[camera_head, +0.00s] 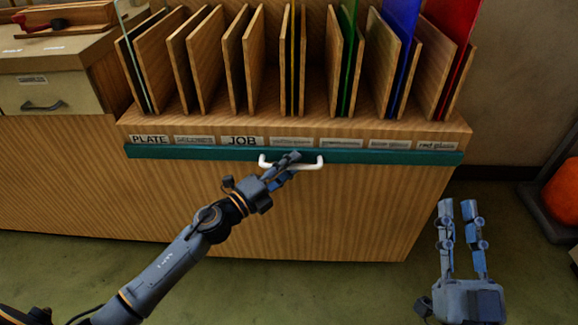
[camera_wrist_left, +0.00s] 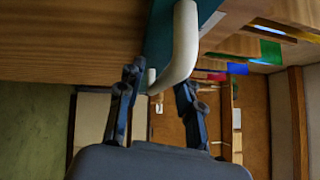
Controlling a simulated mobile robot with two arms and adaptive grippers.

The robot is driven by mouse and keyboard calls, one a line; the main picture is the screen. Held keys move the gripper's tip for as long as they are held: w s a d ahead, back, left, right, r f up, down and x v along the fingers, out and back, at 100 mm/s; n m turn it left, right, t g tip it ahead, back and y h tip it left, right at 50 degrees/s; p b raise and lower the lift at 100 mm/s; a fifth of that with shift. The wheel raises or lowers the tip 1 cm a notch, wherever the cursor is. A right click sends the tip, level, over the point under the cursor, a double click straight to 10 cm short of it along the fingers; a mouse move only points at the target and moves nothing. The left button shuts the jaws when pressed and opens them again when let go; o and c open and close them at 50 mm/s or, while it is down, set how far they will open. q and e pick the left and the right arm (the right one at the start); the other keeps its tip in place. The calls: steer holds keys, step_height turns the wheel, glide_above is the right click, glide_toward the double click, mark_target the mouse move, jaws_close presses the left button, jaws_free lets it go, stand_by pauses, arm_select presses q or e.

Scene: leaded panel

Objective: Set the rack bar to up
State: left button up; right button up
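The rack bar (camera_head: 200,153) is a long teal rail across the front of the wooden rack, just below the row of labels. A white handle (camera_head: 311,163) sits at its middle, and shows large in the left wrist view (camera_wrist_left: 184,45). My left gripper (camera_head: 290,160) is at the handle, overlapping its middle in the head view. In the left wrist view its fingers (camera_wrist_left: 158,82) stand apart with the handle's lower part between them; firm contact is not visible. My right gripper (camera_head: 458,207) is open and empty, low at the right, away from the rack.
The rack (camera_head: 300,128) holds upright wooden dividers and glass sheets, including green (camera_head: 348,60), blue (camera_head: 400,30) and red (camera_head: 450,40). A drawer cabinet (camera_head: 45,92) stands at the left. An orange object (camera_head: 563,200) is at the right edge. The floor in front is clear.

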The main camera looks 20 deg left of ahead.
arm_select(q)
jaws_close()
